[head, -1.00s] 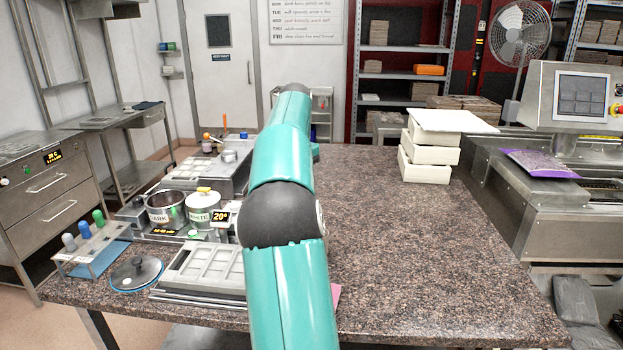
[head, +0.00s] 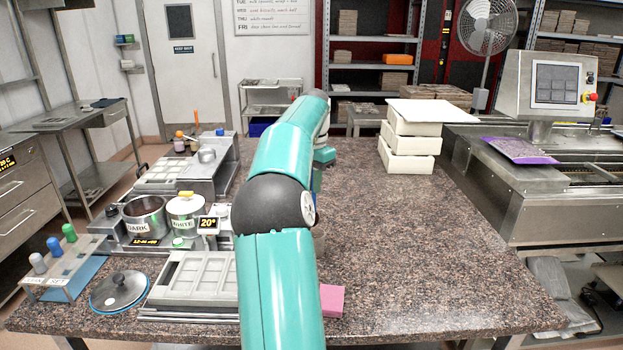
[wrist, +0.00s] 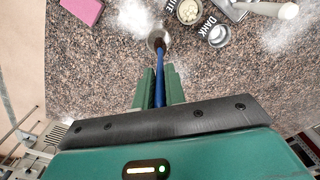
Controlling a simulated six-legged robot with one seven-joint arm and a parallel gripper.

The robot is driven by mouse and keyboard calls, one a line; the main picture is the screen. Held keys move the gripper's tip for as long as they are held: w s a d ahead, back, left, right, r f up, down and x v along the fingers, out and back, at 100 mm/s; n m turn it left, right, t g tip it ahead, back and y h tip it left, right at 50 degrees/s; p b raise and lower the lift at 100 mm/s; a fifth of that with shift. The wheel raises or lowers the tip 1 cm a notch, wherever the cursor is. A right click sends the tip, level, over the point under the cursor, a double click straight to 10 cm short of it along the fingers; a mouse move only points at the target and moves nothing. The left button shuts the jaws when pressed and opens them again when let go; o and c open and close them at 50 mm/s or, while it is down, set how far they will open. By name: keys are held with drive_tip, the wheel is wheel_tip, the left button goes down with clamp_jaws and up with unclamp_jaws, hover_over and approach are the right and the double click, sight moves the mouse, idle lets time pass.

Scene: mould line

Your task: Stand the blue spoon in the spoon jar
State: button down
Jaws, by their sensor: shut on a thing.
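In the wrist view my gripper (wrist: 159,84) is shut on the blue spoon (wrist: 160,72), its two green fingers either side of the handle. In the head view my arm hides the spoon and most of my gripper.
A pink block (head: 332,300) lies on the speckled worktop (head: 430,270). Left of my arm are pots labelled DARK (head: 143,220) and WHITE (head: 186,214), and a grey mould (head: 195,285). White boxes (head: 408,144) are stacked behind right.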

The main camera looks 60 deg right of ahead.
drive_tip(key=shift+s+d+f, duration=0.15)
drive_tip(key=shift+s+f, duration=0.15)
drive_tip(key=shift+f, duration=0.35)
drive_tip(key=shift+w+f, duration=0.2)
drive_tip(key=shift+f, duration=0.15)
drive_tip(key=shift+s+f, duration=0.2)
drive_tip(key=shift+s, duration=0.1)
drive_tip(key=shift+s+f, duration=0.1)
drive_tip(key=shift+f, duration=0.2)
drive_tip(key=shift+w+f, duration=0.25)
drive_tip(key=shift+f, duration=0.1)
drive_tip(key=shift+s+f, duration=0.1)
drive_tip(key=shift+f, duration=2.3)
